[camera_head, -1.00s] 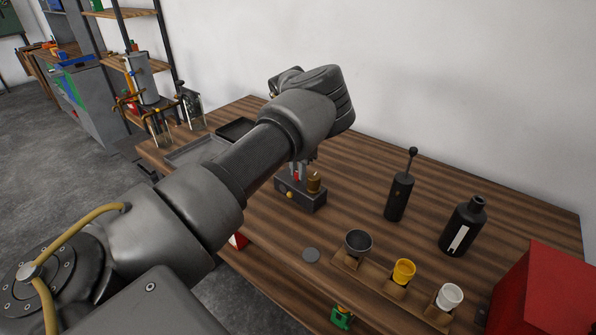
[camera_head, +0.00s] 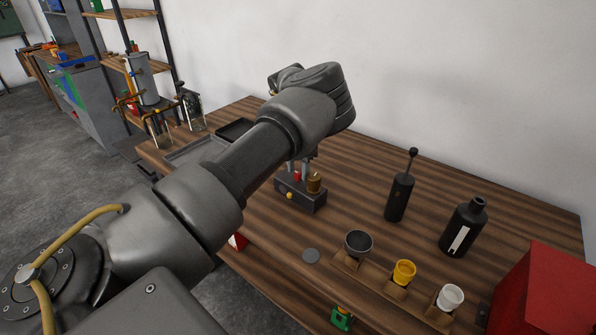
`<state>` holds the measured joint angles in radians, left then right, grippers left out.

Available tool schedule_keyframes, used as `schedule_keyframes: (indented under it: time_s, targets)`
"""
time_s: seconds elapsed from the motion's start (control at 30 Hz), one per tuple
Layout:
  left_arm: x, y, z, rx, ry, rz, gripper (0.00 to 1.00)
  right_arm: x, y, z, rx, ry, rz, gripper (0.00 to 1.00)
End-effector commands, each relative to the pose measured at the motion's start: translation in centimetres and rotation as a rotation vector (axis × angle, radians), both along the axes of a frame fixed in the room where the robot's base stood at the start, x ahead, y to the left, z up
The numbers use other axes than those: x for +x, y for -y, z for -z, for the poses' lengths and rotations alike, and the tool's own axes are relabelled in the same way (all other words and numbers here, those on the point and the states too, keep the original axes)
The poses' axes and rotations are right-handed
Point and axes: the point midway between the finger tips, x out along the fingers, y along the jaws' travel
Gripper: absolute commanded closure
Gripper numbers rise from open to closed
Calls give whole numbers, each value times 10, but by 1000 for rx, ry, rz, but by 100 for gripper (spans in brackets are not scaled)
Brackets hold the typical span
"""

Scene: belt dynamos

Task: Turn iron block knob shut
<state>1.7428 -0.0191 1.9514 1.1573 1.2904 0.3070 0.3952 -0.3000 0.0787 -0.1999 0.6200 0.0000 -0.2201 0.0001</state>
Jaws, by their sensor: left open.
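A dark iron block (camera_head: 301,196) sits on the wooden bench. On its front is a small yellow knob (camera_head: 290,196). On its top stand a small red piece (camera_head: 297,176) and a brass cylinder (camera_head: 314,183). My left gripper (camera_head: 298,171) points down over the block top, under my wrist. Its fingers are apart, on either side of the red piece, and look clear of it. My forearm and wrist hide the upper part of the gripper. I cannot tell which piece is the task's knob. My right gripper is not in view.
A rack with a grey cup (camera_head: 358,243), a yellow cup (camera_head: 403,271) and a white cup (camera_head: 450,297) stands in front. A black pump bottle (camera_head: 399,197), a black bottle (camera_head: 463,227) and a red box (camera_head: 548,295) stand to the right. A flat tray (camera_head: 196,150) lies behind my arm.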

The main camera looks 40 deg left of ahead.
Motion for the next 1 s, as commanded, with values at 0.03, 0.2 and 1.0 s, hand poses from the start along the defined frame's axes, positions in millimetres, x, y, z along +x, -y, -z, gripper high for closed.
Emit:
schedule_keyframes:
  time_s: [0.03, 0.2, 1.0]
  targets:
    - [1, 0, -6, 1, 3, 0, 59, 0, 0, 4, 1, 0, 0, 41]
    - [1, 0, -38, 1, 4, 0, 59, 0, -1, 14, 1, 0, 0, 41]
    - [0, 0, -100, 0, 0, 0, 59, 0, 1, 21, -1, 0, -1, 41]
